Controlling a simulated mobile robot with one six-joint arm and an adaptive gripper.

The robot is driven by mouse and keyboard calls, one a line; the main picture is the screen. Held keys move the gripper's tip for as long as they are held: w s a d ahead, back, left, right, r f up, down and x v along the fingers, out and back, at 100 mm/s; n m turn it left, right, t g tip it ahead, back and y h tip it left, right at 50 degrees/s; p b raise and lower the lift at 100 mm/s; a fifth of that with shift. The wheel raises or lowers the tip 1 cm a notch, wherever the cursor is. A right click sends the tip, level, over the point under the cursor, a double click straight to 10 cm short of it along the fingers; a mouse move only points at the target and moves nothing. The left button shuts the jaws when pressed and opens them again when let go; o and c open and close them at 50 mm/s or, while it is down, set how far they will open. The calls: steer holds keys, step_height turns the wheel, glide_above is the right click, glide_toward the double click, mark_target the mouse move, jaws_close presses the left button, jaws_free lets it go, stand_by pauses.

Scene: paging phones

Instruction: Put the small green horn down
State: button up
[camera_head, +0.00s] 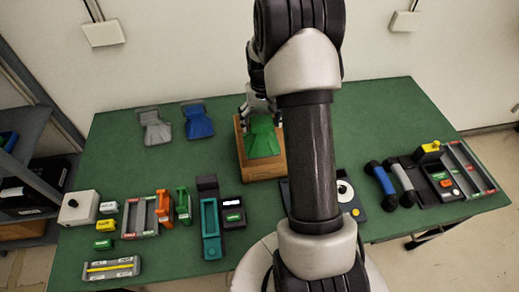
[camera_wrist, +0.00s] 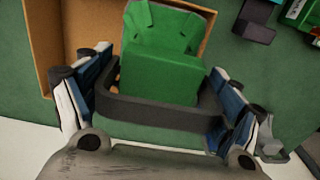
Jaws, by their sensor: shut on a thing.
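The small green horn (camera_head: 263,138) is over the wooden tray (camera_head: 267,173) at the back middle of the green table. In the wrist view the green horn (camera_wrist: 160,75) sits between the blue-padded fingers of my gripper (camera_wrist: 160,105), with a dark band across it. My gripper (camera_head: 259,106) is shut on the horn, and shows only partly beside my arm in the head view. The tray's brown rim (camera_wrist: 40,45) shows behind the horn in the wrist view. Whether the horn touches the tray floor I cannot tell.
A grey horn (camera_head: 154,128) and a blue horn (camera_head: 197,121) stand left of the tray. Several handsets and boxes line the front left, including a teal handset (camera_head: 210,228). Blue (camera_head: 382,184) and grey handsets lie at right. The back right is clear.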

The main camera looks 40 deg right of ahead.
mark_target(261, 147)
step_height(261, 147, down, 14)
steer(key=shift+r+b, duration=0.2)
steer(key=shift+b, duration=0.65)
steer(key=shift+f, duration=0.1)
steer(key=shift+f, duration=0.2)
steer(key=o, duration=1.7)
steer(key=shift+r, duration=0.1)
steer(key=shift+r, duration=0.1)
